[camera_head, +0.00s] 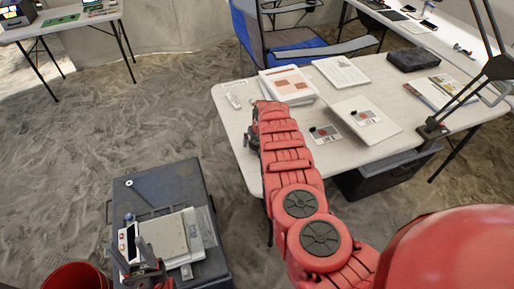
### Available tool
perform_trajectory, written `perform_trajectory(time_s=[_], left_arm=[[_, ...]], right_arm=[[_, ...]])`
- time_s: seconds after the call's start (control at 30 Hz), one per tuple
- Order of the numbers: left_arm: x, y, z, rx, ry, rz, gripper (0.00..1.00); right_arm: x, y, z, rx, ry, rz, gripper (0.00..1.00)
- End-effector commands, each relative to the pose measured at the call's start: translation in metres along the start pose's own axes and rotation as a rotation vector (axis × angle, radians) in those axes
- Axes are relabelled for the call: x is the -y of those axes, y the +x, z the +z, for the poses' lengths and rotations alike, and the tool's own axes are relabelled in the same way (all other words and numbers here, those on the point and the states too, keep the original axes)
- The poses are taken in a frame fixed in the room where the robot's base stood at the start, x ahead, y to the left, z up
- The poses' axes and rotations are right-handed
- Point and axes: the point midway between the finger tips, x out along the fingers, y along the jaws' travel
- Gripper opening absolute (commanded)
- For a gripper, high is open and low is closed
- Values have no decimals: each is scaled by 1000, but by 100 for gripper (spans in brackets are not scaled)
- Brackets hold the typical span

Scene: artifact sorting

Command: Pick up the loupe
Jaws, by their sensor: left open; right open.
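I cannot pick out the loupe with certainty. A small pale object (233,100) lies near the left edge of the white table (240,150), just beyond my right gripper, but it is too small to name. My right gripper (252,128) is over the left edge of this table, partly hidden by its own red arm. It is open, and I see nothing held. My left gripper (140,256) is open at the lower left, over the near part of a dark grey case (170,187). What lies directly under either gripper is hidden.
Papers (287,84), a white board with small dark items (366,119), a dark pouch (413,60) and a lamp (436,128) occupy the table. A tray with a tan pad (168,238) lies on the case. A red bucket (75,277) stands left; a blue chair (285,45) stands behind.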

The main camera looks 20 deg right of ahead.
Motion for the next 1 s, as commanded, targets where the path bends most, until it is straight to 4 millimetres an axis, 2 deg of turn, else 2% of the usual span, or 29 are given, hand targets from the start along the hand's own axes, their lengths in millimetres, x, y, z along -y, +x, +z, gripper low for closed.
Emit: perform_trajectory(time_s=[0.17, 0.6, 1.0], left_arm=[[0, 0, 0, 0, 0, 0, 50], [0, 0, 0, 0, 0, 0, 50], [0, 0, 0, 0, 0, 0, 50]], right_arm=[[0, 0, 0, 1, 0, 0, 100], [0, 0, 1, 2, 0, 0, 23], [-1, -2, -1, 2, 0, 1, 21]])
